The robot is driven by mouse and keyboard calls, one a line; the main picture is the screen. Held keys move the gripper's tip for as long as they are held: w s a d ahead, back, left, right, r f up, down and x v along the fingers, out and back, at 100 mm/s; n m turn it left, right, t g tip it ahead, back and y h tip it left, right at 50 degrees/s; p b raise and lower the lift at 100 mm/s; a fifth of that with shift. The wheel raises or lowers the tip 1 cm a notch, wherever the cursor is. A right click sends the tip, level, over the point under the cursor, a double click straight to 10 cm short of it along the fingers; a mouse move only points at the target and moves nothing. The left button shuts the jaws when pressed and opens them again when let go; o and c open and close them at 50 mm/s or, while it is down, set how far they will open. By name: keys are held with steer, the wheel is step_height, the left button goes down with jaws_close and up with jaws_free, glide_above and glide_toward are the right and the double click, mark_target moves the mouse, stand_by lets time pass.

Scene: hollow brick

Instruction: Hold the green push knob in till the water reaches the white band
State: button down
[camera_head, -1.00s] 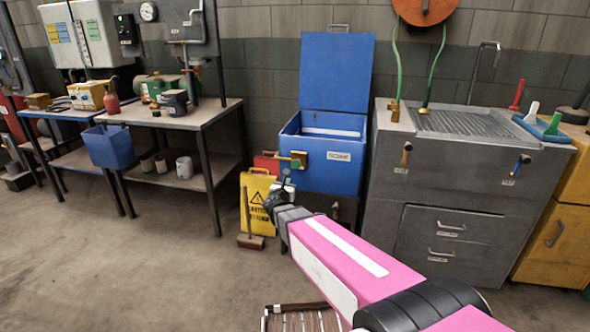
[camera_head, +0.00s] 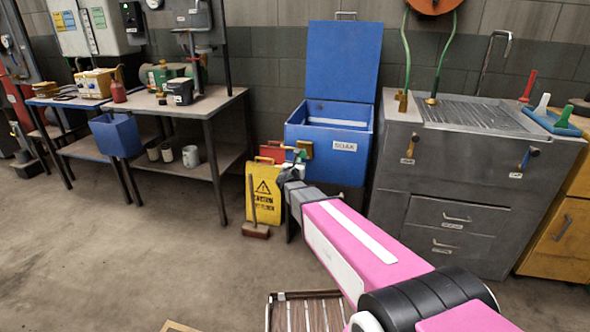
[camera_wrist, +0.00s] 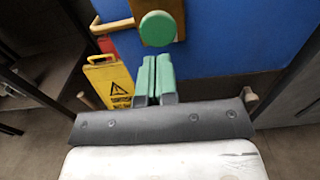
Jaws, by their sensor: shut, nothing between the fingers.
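The blue soak tank (camera_head: 308,148) stands against the wall with its lid up. A white band (camera_head: 335,122) runs along its inner back wall; I cannot make out the water level. The green push knob (camera_wrist: 157,28) sits on a brass plate on the tank's front, at the top of the wrist view. My gripper (camera_wrist: 153,58) is shut and empty, its green-padded fingertips just below the knob in that view. A small gap shows between them; I cannot tell the depth between them. In the head view my gripper (camera_head: 297,160) hides the knob.
A yellow caution sign (camera_head: 263,192) and a broom (camera_head: 255,220) stand left of the tank. A grey sink unit (camera_head: 440,180) is to the right. A workbench (camera_head: 195,115) with a blue bin (camera_head: 115,135) is at left. A slatted wooden item (camera_head: 308,312) lies in front.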

mark_target(302, 155)
steer(key=shift+x, duration=2.65)
steer(key=shift+w, duration=0.1)
